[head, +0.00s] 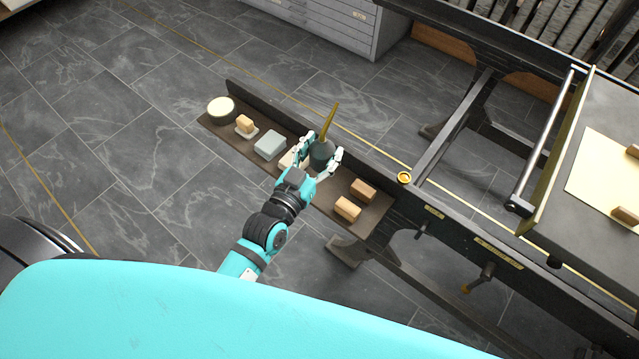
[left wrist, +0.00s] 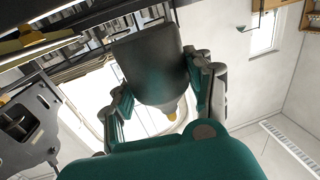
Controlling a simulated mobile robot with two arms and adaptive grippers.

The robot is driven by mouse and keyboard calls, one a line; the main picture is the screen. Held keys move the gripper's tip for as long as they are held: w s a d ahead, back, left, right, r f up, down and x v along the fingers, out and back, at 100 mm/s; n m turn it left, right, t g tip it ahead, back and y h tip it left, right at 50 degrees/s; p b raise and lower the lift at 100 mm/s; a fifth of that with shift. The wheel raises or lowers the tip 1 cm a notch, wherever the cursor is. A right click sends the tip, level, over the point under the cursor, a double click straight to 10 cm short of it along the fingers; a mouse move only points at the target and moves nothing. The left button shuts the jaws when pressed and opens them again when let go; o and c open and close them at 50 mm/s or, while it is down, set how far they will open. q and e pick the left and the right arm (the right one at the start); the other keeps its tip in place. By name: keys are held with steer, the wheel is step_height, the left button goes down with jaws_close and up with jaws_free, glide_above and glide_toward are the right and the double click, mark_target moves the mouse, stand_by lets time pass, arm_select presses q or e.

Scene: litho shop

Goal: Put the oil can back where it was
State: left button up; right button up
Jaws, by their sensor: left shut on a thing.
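The oil can (head: 321,153) has a dark round body and a long brass spout that points up and slightly right in the head view. My left gripper (head: 319,158) is shut on its body, with one finger on each side. The can is over the dark narrow shelf (head: 331,208), between the pale blocks and the two wooden blocks; I cannot tell whether its base touches the shelf. In the left wrist view the can's dark body (left wrist: 148,62) fills the space between the fingers (left wrist: 163,88). My right gripper is not in view.
On the shelf stand a round pale-topped tin (head: 221,108), a tan block on a white base (head: 245,125), a grey box (head: 270,145) and two wooden blocks (head: 347,208) at the right. The press frame (head: 455,232) with a small brass ring (head: 404,177) lies to the right.

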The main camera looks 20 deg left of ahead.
arm_select(q)
steer(key=f, duration=0.2)
steer(key=w+f+b, duration=0.1)
steer(key=f, duration=0.4)
steer(key=shift+w+d, duration=0.1)
steer(key=shift+w, duration=0.2)
step_height(320, 180, down, 4)
steer(key=shift+f+b, duration=0.1)
steer(key=shift+b, duration=0.45)
steer(key=shift+f, duration=0.25)
steer(key=o, duration=1)
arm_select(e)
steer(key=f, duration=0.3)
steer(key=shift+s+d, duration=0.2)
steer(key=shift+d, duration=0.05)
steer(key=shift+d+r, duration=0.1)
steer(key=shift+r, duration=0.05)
